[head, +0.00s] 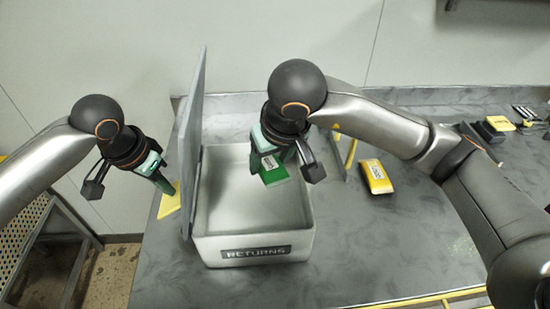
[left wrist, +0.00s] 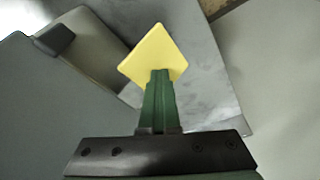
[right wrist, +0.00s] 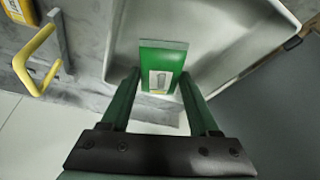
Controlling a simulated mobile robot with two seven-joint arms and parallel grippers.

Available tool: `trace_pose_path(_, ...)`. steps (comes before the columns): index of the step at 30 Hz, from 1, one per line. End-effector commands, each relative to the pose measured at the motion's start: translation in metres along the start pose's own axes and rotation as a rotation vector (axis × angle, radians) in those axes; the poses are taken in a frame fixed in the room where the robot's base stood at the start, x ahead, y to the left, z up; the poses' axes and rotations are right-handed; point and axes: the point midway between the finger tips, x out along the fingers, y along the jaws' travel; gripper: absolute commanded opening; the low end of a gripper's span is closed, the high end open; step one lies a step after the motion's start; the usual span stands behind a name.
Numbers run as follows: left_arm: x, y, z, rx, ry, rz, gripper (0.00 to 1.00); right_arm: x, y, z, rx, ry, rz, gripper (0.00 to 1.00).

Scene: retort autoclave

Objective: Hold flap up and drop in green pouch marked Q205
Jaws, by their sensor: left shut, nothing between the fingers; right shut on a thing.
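The grey flap (head: 192,140) stands upright along the left side of the white bin marked RETURNS (head: 215,243). My left gripper (head: 169,188) is shut and empty on the flap's outer side. Its fingertips are at the yellow tab (head: 170,204), which also shows in the left wrist view (left wrist: 152,50); contact is unclear. My right gripper (head: 283,160) is shut on a green pouch (head: 274,177) over the bin's opening. The pouch also shows between the fingers in the right wrist view (right wrist: 160,58). Its white label is too small to read.
A yellow pouch (head: 376,177) lies on the grey counter (head: 400,240) right of the bin, near a yellow-handled stand (head: 350,155). More dark and yellow items (head: 499,124) sit at the far right. The counter's front is clear. A perforated metal rack (head: 25,238) stands at the left.

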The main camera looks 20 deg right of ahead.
Motion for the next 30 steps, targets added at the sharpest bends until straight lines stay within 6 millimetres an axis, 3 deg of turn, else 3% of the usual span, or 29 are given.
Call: trace_pose_path(30,0.001,0.001,0.000,0.002,0.001,0.002,0.00,0.019,0.000,0.008,0.000,0.001,0.000,0.06)
